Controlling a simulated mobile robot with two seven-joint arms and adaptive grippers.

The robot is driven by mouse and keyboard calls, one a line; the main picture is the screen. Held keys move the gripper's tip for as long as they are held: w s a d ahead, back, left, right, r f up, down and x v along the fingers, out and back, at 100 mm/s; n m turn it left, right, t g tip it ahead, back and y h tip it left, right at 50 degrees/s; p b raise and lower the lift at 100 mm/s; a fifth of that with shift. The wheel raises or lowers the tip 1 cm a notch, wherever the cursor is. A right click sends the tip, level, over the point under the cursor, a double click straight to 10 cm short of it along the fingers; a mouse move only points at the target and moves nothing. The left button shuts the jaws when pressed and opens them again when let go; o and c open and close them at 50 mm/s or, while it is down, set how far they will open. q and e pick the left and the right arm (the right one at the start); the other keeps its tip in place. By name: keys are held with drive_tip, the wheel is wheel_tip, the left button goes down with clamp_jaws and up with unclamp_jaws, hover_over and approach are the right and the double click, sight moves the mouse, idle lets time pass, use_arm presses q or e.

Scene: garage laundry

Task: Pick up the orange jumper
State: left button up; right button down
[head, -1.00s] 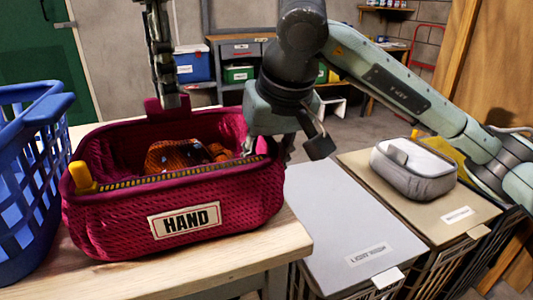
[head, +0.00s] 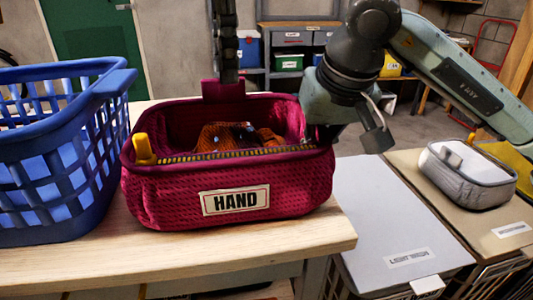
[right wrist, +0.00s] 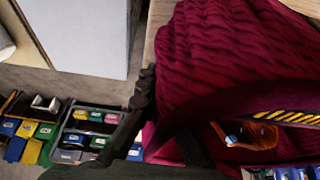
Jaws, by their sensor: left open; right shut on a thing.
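The orange jumper (head: 207,138) lies inside the maroon basket (head: 150,200) labelled HAND. Only its upper part shows above the front rim; a patch of it also shows in the right wrist view (right wrist: 262,134). My left gripper (head: 228,78) is open and empty, hanging upright at the basket's back tab, above and behind the jumper. My right gripper (head: 322,134) is shut on the right end of the basket's rim. In the right wrist view its dark fingers (right wrist: 163,130) straddle the maroon wall, and the exact contact is partly hidden.
A blue laundry basket (head: 60,165) stands close on the left of the wooden table (head: 130,262). Grey and tan hamper lids (head: 390,215) lie on the right, with a grey bin (head: 465,185) on the tan one. Shelves with coloured boxes (head: 290,62) stand behind.

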sight(228, 115)
use_arm(q)
drive_tip(key=shift+w+a+r+m, duration=0.4)
drive_tip(key=shift+w+r+m, duration=0.05)
drive_tip(key=shift+r+m, duration=0.1)
drive_tip(key=shift+a+f, duration=0.1)
drive_tip(key=shift+f, duration=0.15)
wheel_tip(228, 115, down, 5)
drive_tip(key=shift+f, duration=0.1)
drive_tip(key=shift+s+d+f, duration=0.1)
drive_tip(key=shift+d+f, duration=0.05)
drive_tip(key=shift+f, duration=1.35)
drive_tip(key=shift+d+f, duration=0.15)
drive_tip(key=shift+f, duration=1.35)
drive_tip(key=shift+c, duration=0.6)
clamp_jaws()
drive_tip(key=shift+r, duration=0.1)
